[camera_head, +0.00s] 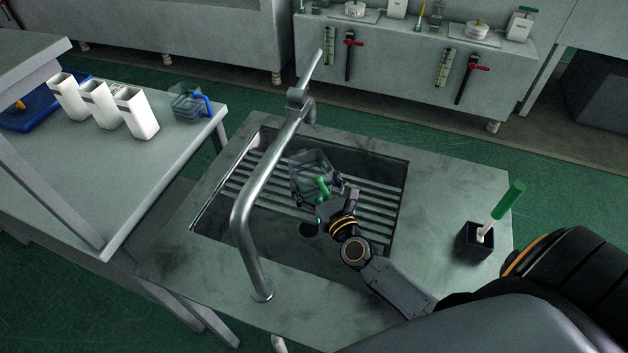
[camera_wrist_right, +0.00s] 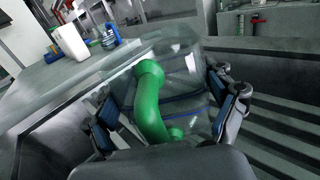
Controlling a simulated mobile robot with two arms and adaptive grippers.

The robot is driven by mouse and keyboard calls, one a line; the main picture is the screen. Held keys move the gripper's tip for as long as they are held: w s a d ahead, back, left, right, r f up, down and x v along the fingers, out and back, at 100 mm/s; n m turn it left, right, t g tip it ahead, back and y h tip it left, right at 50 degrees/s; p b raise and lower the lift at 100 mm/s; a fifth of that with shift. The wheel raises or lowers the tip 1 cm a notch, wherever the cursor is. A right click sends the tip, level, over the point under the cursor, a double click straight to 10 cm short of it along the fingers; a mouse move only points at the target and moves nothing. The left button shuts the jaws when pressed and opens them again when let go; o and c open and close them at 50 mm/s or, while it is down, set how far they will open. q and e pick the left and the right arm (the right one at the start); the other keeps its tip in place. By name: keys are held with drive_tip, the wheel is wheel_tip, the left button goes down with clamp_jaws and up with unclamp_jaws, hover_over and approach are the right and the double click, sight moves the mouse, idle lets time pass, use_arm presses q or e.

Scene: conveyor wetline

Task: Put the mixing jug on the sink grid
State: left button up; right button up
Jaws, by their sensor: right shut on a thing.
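A clear mixing jug (camera_head: 311,172) with a green handle is over the slatted sink grid (camera_head: 378,207), inside the sink opening. My right gripper (camera_head: 333,205) is shut on the jug at its handle side. In the right wrist view the green handle (camera_wrist_right: 149,100) stands between the two fingers, with the clear jug body (camera_wrist_right: 185,75) behind it. I cannot tell whether the jug's base touches the grid. A second clear jug with a blue handle (camera_head: 190,102) stands on the left table. My left gripper is not in view.
The tall metal faucet (camera_head: 262,190) rises just left of the held jug. A black holder (camera_head: 472,242) with a green-handled brush (camera_head: 508,200) stands on the sink's right rim. Several white containers (camera_head: 136,112) and a blue tray (camera_head: 28,118) are on the left table.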

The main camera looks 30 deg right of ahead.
drive_tip(key=shift+f, duration=0.1)
drive_tip(key=o, duration=1.1)
drive_tip(key=shift+c, duration=0.2)
drive_tip(key=shift+r, duration=0.2)
drive_tip(key=s+b, duration=0.3)
drive_tip(key=s, duration=0.9)
drive_tip(key=shift+a, duration=0.4)
drive_tip(key=shift+f, duration=0.1)
